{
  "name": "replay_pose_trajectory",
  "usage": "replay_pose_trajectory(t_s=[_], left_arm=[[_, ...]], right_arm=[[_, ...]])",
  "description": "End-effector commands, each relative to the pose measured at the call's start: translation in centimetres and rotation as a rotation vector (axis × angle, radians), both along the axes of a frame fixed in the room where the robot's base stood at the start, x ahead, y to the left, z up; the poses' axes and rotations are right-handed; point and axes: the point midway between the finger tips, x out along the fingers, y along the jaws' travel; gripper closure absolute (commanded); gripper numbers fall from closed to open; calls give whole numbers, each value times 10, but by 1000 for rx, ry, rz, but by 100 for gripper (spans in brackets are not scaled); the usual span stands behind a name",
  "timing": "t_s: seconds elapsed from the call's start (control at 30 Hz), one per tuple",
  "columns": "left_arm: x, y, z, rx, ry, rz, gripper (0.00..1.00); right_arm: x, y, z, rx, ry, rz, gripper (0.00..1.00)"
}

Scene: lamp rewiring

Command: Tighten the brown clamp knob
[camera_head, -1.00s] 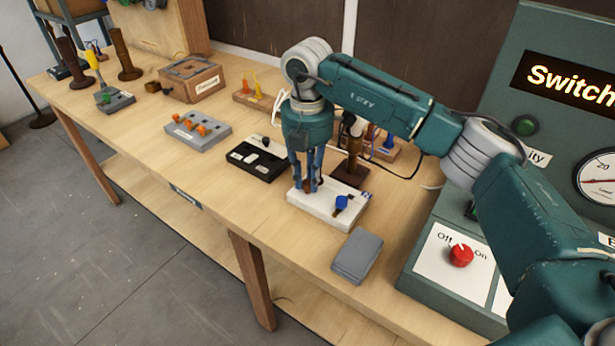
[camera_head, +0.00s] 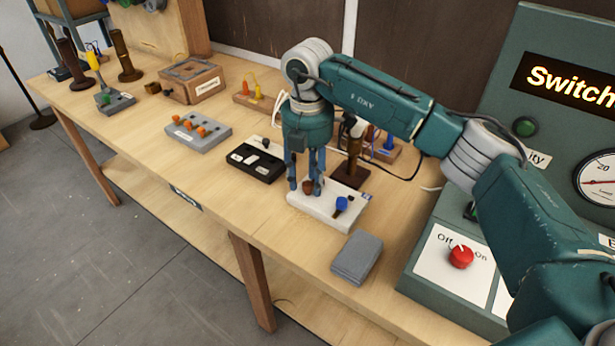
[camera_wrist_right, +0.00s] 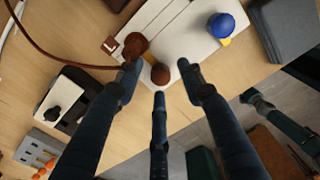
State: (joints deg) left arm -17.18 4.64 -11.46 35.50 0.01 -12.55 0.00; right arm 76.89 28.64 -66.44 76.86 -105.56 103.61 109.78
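The brown clamp knob (camera_head: 308,187) is a small round knob on the white terminal block (camera_head: 322,213). My right gripper (camera_head: 304,189) points down over this block with its fingers spread on either side of the knob. In the right wrist view the brown knob (camera_wrist_right: 160,75) sits between the spread fingertips, with visible gaps on the sides. The third finger lies just below it in the picture. A second brown part (camera_wrist_right: 135,46), with a brown wire running to it, is beside the knob. My left gripper is in no view.
A blue knob (camera_head: 341,203) stands on the same block. A grey box (camera_head: 357,257) lies in front, and a black switch block (camera_head: 256,160) lies to the left. The switchboard with a red knob (camera_head: 461,256) stands at the right.

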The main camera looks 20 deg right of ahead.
Motion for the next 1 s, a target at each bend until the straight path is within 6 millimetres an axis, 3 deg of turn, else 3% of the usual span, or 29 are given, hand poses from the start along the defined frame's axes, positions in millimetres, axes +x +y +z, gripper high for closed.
replay_pose_trajectory(t_s=[0.17, 0.6, 0.8, 1.0], left_arm=[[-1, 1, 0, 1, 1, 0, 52], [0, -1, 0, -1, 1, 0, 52], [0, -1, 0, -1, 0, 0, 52], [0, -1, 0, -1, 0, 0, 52]], right_arm=[[1, 0, 15, 0, -3, 0, 61], [0, 0, 102, 0, -3, -1, 61], [0, 0, 118, -1, -1, 0, 61], [0, 0, 120, 0, 0, 0, 61]])
